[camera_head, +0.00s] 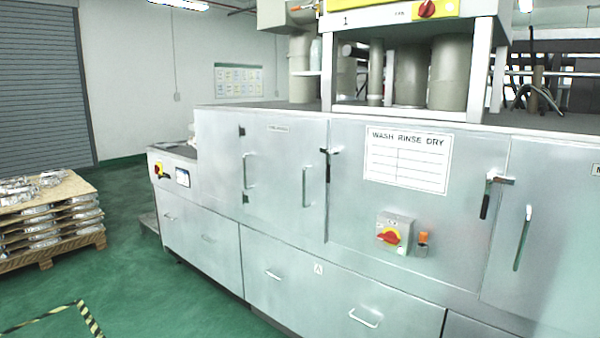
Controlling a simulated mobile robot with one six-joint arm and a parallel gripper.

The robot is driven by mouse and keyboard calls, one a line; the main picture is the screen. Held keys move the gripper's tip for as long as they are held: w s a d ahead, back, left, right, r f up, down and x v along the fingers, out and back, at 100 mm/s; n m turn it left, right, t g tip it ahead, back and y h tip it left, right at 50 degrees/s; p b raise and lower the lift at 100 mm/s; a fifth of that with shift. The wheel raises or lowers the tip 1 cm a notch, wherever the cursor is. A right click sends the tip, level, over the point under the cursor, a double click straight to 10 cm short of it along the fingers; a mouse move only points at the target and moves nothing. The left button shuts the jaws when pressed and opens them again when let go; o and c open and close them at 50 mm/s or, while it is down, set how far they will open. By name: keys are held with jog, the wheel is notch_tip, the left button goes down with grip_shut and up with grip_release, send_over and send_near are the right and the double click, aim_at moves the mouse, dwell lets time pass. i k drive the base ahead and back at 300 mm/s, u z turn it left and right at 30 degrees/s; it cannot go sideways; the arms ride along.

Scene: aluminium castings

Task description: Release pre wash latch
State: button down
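A long grey metal washing machine fills the middle and right. The door (275,170) at its centre left bears a small label (278,128) too small to read for sure. This door has dark hinges on its left and a vertical bar handle (304,187) near its right edge. A latch (328,167) with a dark lever sits at that right edge; the lever hangs down from a small bracket. The door looks closed. A similar latch (485,205) sits farther right beside another door (545,230). My gripper is not in view.
A panel labelled WASH RINSE DRY (408,159) and a red rotary switch (390,236) are right of the latch. Drawers (300,283) line the lower front. A pallet of castings (45,220) stands at left. Green floor (150,290) is clear at front left.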

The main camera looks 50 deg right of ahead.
aim_at(336, 151)
jog(key=u, duration=0.1)
jog(key=i, duration=1.3)
jog(key=z, duration=0.15)
